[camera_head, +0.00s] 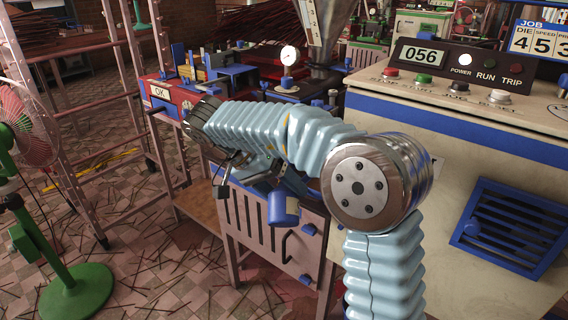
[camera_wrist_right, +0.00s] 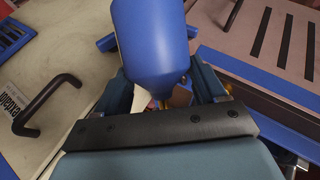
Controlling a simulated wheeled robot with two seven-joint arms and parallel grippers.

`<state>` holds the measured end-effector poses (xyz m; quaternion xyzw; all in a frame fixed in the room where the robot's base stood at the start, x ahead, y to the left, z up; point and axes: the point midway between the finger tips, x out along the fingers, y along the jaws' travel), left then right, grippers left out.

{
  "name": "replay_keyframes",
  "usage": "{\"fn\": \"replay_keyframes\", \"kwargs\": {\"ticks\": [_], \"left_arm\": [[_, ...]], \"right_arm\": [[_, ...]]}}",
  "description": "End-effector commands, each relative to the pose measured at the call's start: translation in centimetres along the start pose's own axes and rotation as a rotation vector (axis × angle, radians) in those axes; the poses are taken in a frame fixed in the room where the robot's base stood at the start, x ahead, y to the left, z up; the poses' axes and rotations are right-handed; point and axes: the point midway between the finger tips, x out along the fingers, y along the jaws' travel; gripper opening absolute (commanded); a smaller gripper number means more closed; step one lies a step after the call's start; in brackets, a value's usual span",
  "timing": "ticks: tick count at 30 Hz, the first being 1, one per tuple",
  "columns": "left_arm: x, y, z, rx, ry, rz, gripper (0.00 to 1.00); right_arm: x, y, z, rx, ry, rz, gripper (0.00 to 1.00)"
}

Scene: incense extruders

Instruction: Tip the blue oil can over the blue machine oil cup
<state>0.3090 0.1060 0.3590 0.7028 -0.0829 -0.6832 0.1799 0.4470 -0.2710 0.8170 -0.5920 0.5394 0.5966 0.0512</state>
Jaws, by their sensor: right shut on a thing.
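The blue oil can (camera_head: 283,208) is in my right gripper (camera_head: 268,181), in front of the pale slatted cabinet in the head view. In the right wrist view the can's rounded blue body (camera_wrist_right: 153,38) fills the top middle, and the right gripper (camera_wrist_right: 172,88) is shut on it lower down, where its fingers partly hide it. A pale narrow piece shows beside the can there. I cannot tell the can's exact tilt. I cannot make out the blue machine oil cup for certain; my right arm covers part of the machine. My left gripper is not in view.
The slatted cabinet (camera_head: 252,237) stands close behind the can. A large beige control console (camera_head: 450,140) with a blue vent (camera_head: 508,228) is at the right. A dial gauge (camera_head: 289,56) and a metal hopper (camera_head: 325,30) stand behind my arm. A green fan (camera_head: 75,290) stands at the left.

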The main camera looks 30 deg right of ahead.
Motion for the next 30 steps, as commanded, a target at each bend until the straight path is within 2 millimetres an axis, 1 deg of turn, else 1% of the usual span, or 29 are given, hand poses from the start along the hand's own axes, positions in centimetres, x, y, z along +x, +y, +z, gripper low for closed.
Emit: {"fn": "replay_keyframes", "kwargs": {"ticks": [13,22,30], "left_arm": [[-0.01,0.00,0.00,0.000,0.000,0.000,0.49],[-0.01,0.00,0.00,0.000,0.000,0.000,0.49],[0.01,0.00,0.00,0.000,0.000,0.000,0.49]], "right_arm": [[-0.04,0.03,-0.03,0.000,-0.001,0.000,0.27],[-0.74,0.53,-0.46,-0.051,-0.060,0.023,0.27],[-0.78,0.55,-0.43,-0.056,-0.062,0.024,0.27]]}}
